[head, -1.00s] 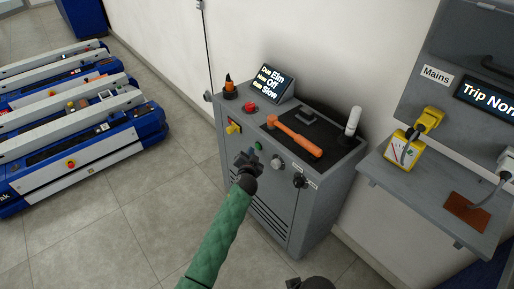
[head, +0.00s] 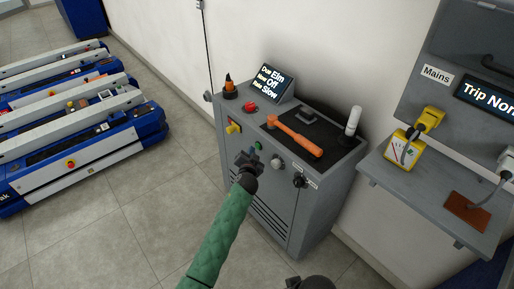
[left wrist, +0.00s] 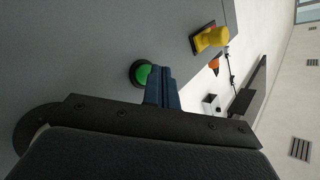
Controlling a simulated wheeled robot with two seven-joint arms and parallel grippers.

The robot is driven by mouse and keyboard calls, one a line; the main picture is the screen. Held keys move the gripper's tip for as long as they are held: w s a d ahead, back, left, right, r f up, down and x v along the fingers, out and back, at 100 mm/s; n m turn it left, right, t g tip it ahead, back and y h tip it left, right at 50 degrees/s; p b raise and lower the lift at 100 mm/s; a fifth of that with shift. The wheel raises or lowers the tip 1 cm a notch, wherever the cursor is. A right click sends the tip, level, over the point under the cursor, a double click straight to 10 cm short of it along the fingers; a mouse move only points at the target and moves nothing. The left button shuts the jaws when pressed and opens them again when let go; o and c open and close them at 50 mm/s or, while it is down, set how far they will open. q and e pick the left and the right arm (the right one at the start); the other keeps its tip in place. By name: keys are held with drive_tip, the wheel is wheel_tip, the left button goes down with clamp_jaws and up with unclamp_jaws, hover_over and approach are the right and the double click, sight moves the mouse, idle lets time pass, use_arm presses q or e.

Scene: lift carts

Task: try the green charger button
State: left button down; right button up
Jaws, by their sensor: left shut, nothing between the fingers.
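The green charger button (head: 258,146) sits on the front face of the grey charger cabinet (head: 222,120). In the left wrist view the green button (left wrist: 144,74) shows in a dark round collar, right beside my fingertips. My left gripper (head: 245,157) is shut and empty, just in front of the cabinet face, below and left of the button. Its blue-grey fingers (left wrist: 163,88) partly overlap the button's collar in the wrist view. I cannot tell whether they touch it. My right gripper is not clearly seen; a dark part of my body shows at the bottom of the head view.
A yellow and red switch (head: 234,128) is left of the button, a grey knob (head: 277,160) right. A grey shelf (head: 400,187) stands right; lift carts (head: 85,150) stand left. Floor between is clear.

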use_arm(q)
drive_tip(key=shift+w+d, duration=0.15)
drive_tip(key=shift+d, duration=0.05)
idle(0.3)
drive_tip(key=shift+w+d, duration=0.15)
drive_tip(key=shift+d, duration=0.1)
idle(0.4)
idle(0.4)
drive_tip(key=shift+a, duration=0.1)
drive_tip(key=shift+s+a, duration=0.45)
drive_tip(key=shift+a, duration=0.05)
